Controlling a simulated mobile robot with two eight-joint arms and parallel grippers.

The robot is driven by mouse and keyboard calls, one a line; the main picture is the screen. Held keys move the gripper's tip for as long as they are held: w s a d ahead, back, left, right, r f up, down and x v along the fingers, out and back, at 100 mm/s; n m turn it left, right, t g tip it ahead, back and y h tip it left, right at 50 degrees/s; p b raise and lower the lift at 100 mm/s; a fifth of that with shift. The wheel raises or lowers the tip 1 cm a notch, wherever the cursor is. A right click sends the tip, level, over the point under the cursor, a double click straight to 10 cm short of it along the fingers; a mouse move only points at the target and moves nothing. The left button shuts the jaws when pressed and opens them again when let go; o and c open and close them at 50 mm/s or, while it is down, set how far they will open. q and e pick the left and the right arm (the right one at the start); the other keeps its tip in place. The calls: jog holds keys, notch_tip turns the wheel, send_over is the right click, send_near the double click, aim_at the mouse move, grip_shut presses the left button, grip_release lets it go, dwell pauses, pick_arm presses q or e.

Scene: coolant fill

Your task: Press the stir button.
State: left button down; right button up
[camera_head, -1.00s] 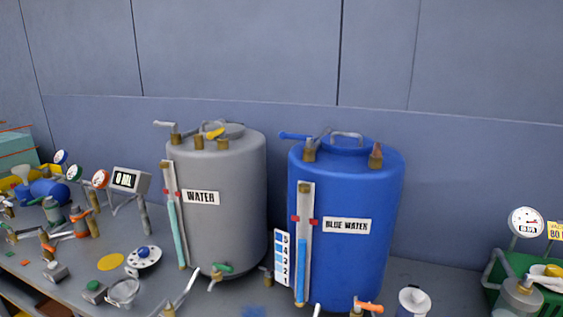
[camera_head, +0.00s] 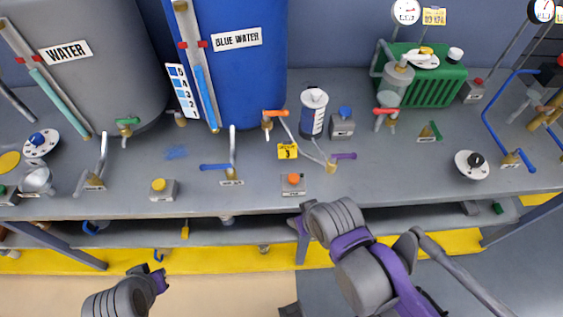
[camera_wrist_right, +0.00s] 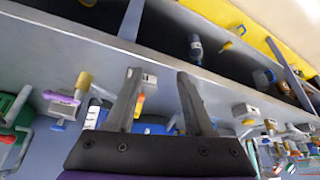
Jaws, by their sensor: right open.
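Several push buttons on small grey boxes show in the head view: an orange one (camera_head: 293,178) at the bench's front edge, a yellow one (camera_head: 159,185) left of it, a blue one (camera_head: 345,112) behind and a red one (camera_head: 478,81) at the right. Their labels are too small to read, so I cannot tell which is the stir button. My right gripper (camera_wrist_right: 158,75) is open and empty, with the grey box (camera_wrist_right: 149,78) of the orange button seen between its fingers. In the head view it is low, in front of the bench edge. My left gripper (camera_head: 160,278) is low at the front left, its jaws unclear.
The grey water tank (camera_head: 100,85) and blue water tank (camera_head: 240,80) stand at the back left. A blue-handled tap (camera_head: 216,167) and a purple-handled valve (camera_head: 343,156) flank the orange button. A green ribbed unit (camera_head: 440,85) stands at the back right.

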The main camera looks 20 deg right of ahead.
jog(key=shift+c, duration=1.1)
jog(key=shift+w+r, duration=0.2)
jog(key=shift+r, duration=0.05)
jog(key=shift+c, duration=1.2)
jog(key=r, duration=0.1)
jog(key=w+r, duration=0.1)
jog(key=w+r+g, duration=0.1)
jog(key=shift+w+d+m, duration=0.15)
jog(key=shift+d+m, duration=0.15)
jog(key=shift+m, duration=0.1)
grip_shut()
jog(key=w+d+r+m+g+p, duration=0.1)
jog(key=w+d+r+m+g, duration=0.2)
jog(key=w+r, duration=0.6)
jog(key=shift+w+d+g+p, duration=0.35)
jog(key=shift+w+g, duration=0.35)
jog(key=shift+w, duration=0.3)
jog(key=shift+r, duration=0.1)
